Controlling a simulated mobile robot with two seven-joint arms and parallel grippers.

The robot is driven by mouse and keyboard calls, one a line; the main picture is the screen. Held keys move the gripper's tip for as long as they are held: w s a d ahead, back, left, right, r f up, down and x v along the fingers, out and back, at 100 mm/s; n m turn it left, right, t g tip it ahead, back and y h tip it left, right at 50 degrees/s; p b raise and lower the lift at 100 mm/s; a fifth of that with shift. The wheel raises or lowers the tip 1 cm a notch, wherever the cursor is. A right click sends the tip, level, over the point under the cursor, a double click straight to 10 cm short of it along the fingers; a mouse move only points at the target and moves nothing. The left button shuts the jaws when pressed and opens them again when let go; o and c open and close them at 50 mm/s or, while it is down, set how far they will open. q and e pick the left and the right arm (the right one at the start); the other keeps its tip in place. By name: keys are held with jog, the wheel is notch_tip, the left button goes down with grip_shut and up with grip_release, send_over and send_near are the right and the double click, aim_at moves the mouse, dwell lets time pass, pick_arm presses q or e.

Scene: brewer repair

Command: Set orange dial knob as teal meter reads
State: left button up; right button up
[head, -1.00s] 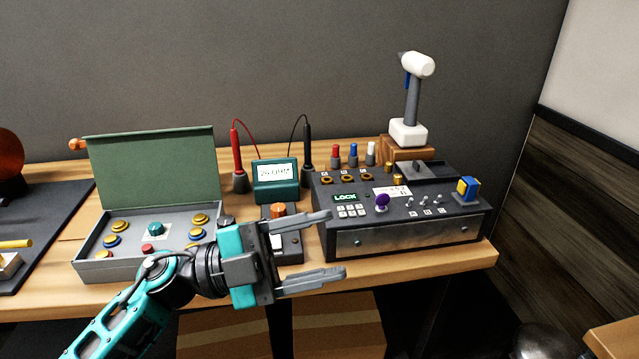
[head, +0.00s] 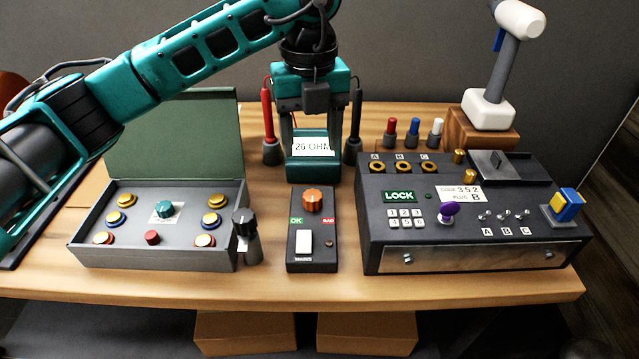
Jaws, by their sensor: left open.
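The teal meter (head: 312,170) stands at the back of the bench, and its white screen reads 26 OHM. The orange dial knob (head: 313,199) sits on a small black box (head: 326,254) in front of the meter. A green OK label is left of the knob and a red BAD label is right of it. Which way the knob points is too small to tell. My left gripper (head: 312,142) points down at the meter, open, with one finger near each side of its upper part. Whether the fingers touch it I cannot tell. My right gripper is not in view.
A white switch (head: 304,241) is on the black box. Red (head: 267,120) and black (head: 356,120) probes flank the meter. An open grey case (head: 155,258) with buttons is left. A black lock console (head: 470,233) is right.

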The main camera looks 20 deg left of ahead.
aim_at(313, 195)
pick_arm(q)
notch_tip(313, 195, down, 11)
jog(key=shift+f, duration=0.1)
jog(key=shift+c, duration=0.2)
jog(key=c, duration=1)
jog(key=shift+m, duration=0.4)
jog(key=m+b, duration=0.2)
jog(key=m, duration=0.1)
jog(key=shift+m, duration=0.3)
jog(key=shift+d+m+b, duration=0.1)
jog(key=shift+m+b, duration=1.1)
jog(key=shift+m, duration=1.1)
